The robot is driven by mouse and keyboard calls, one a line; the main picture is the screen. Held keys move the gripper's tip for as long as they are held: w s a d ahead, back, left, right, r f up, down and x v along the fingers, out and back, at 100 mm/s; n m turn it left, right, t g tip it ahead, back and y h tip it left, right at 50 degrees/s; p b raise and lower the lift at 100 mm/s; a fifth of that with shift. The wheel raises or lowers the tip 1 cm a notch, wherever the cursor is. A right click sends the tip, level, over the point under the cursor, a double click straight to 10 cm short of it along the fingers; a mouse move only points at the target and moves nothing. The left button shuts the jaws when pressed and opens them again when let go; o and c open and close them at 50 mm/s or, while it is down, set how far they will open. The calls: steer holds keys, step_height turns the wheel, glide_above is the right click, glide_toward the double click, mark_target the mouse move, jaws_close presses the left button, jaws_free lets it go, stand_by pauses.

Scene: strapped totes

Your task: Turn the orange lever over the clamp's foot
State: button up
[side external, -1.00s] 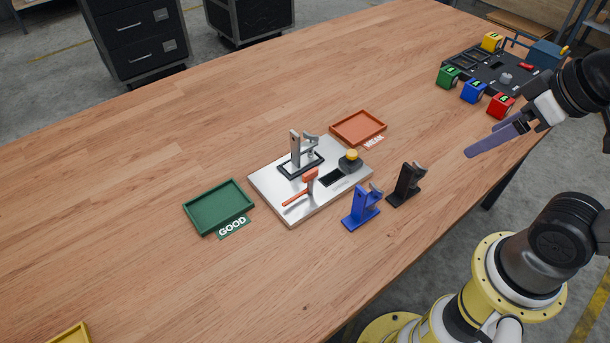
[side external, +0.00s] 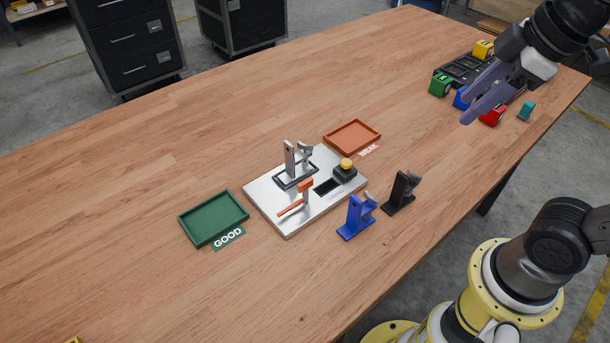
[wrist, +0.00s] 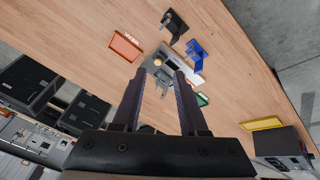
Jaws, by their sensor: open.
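The orange lever (side external: 291,208) lies low over the front of a silver plate (side external: 270,212), beside a short upright post with an orange top (side external: 305,185). A grey clamp (side external: 291,158) stands upright in a black rectangular outline on the same plate, behind the lever. The lever appears apart from the clamp's foot. My gripper (side external: 466,108) is open and empty, high above the table at the upper right, well away from the plate. In the wrist view my gripper (wrist: 159,73) shows both fingers apart, with the plate (wrist: 187,68) beyond them; the lever cannot be made out there.
A black button box with a yellow top (side external: 346,168) sits on the plate. Blue (side external: 356,218) and black (side external: 402,193) clamps stand at its right. A green tray (side external: 213,218) is left, an orange tray (side external: 352,136) behind. Coloured blocks lie below my gripper. Left table is clear.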

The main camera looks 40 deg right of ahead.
steer(key=w+a+r+n+g, duration=0.25)
steer(key=w+a+n, duration=0.2)
steer(key=w, duration=0.35)
steer(key=n+g, duration=0.3)
steer(key=n, duration=0.4)
glide_above(305, 182)
step_height(305, 182, down, 9)
steer(key=shift+m+t, duration=0.25)
step_height(305, 182, down, 13)
steer(key=shift+f, duration=0.15)
jaws_close()
